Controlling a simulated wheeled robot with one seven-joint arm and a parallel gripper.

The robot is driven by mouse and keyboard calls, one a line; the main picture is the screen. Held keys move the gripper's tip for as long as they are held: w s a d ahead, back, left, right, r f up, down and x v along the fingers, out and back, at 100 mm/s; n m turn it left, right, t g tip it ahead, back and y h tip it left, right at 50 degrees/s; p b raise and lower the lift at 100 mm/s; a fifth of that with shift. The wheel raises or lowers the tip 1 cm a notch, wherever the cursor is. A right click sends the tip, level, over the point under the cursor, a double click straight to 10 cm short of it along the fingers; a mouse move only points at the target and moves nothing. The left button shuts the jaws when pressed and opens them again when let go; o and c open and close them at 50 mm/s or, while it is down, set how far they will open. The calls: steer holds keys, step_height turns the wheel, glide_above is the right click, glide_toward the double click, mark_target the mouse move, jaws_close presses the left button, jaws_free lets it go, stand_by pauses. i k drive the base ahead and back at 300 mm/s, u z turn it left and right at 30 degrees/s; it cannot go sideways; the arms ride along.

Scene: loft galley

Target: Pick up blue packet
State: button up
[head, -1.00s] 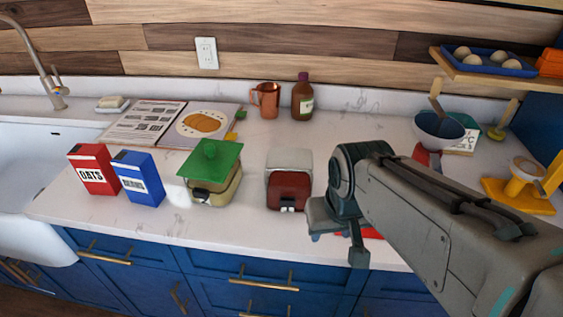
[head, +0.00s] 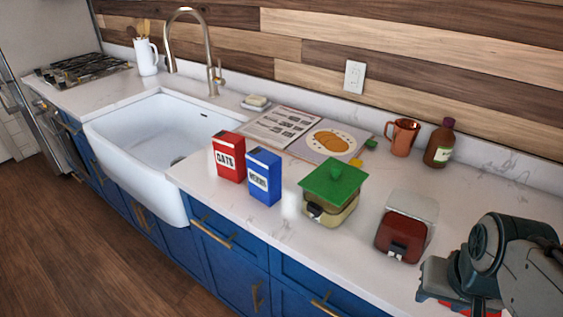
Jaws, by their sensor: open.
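The blue packet (head: 264,177) stands upright on the white counter in the head view, with a white label on its front. It is just right of the red OATS packet (head: 229,157). My gripper (head: 455,296) is at the lower right of the view, well to the right of the blue packet and apart from it. Its fingertips are partly cut off by the frame's bottom edge. It is open, and I see nothing held in it.
A green-lidded canister (head: 333,188) and a dark red canister (head: 403,232) stand between the blue packet and my gripper. An open book (head: 318,137) lies behind. A copper mug (head: 402,137) and brown bottle (head: 439,146) stand at the back. The sink (head: 150,130) is at left.

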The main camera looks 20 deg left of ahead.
mark_target(264, 167)
steer(key=k, duration=0.5)
steer(key=u, duration=2.65)
steer(key=i, duration=2.65)
steer(key=z, duration=2.75)
